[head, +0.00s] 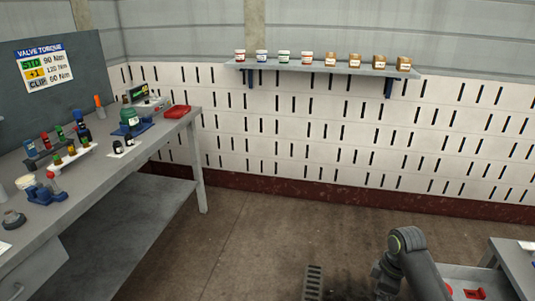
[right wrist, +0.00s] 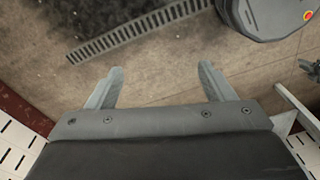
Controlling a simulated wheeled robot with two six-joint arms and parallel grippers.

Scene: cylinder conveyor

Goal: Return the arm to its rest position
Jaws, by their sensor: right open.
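My right arm (head: 413,262) comes in at the lower right of the head view, bent over the floor. In the right wrist view my right gripper (right wrist: 160,76) is open. Its two grey fingers stand wide apart with nothing between them, over bare brown floor. In the head view I cannot make out its fingers. My left arm and left gripper are not in view.
A grey workbench (head: 120,165) with tools, bottles and a red tray (head: 176,112) stands at the left. A wall shelf (head: 345,69) holds several jars and boxes. Another table (head: 512,262) is at the right edge. A floor grate (right wrist: 140,30) lies below. The middle floor is clear.

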